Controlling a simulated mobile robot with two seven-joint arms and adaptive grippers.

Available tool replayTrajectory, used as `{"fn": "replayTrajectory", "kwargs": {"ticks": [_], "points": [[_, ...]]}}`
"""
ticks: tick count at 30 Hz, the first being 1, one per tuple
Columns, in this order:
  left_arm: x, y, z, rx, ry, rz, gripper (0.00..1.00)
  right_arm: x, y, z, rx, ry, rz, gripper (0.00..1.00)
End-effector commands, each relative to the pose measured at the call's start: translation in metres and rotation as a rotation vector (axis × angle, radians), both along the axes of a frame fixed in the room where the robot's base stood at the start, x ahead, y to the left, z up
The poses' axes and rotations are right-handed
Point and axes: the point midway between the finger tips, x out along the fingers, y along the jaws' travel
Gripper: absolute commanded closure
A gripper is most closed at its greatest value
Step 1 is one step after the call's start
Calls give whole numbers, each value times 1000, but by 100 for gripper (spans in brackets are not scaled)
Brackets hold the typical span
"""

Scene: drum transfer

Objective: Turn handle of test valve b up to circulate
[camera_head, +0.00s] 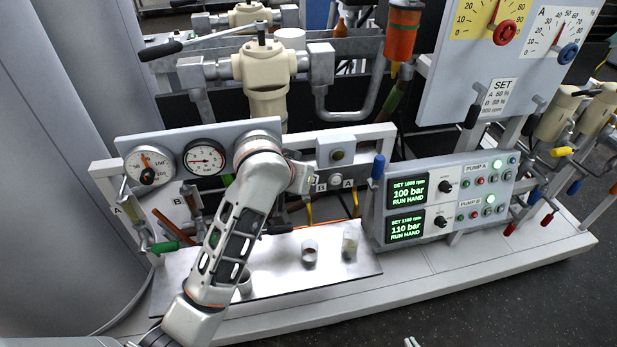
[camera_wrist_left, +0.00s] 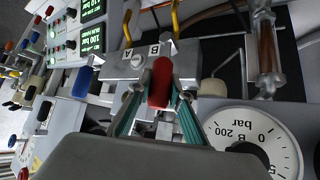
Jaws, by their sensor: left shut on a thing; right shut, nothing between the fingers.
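The red handle (camera_wrist_left: 160,80) of a valve stands just below the letters B and A on a grey block (camera_wrist_left: 135,62) in the left wrist view. My left gripper (camera_wrist_left: 160,92) has its green-lined fingers on both sides of this handle, shut on it. In the head view my left arm reaches up to the valve panel, and its wrist and arm hide the gripper and the handle. The block with labels B and A (camera_head: 336,152) shows right of the wrist. Only a small pale tip of my right gripper (camera_head: 411,342) shows at the bottom edge, apart from everything.
Two round gauges (camera_head: 206,158) sit left of my arm; a gauge marked B (camera_wrist_left: 255,140) is close to the left gripper. A pump control box (camera_head: 445,197) stands to the right. Cups (camera_head: 310,253) stand on the metal tray (camera_head: 283,290) below. The floor at front right is clear.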

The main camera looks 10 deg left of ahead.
Motion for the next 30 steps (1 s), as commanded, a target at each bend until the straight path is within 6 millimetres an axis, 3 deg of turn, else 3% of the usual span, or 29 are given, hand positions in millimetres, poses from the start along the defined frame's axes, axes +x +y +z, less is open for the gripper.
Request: {"fn": "replayTrajectory", "kwargs": {"ticks": [19,20,22,30], "points": [[-1,0,-2,37,16,-4,100,1,4,1,11,0,-8,100],[-1,1,-2,37,16,-4,78,1,4,1,11,0,-8,100],[-1,1,-2,36,15,-4,63,1,4,1,9,0,-8,100],[0,1,-1,35,13,-1,63,1,0,0,2,0,-4,100]]}}
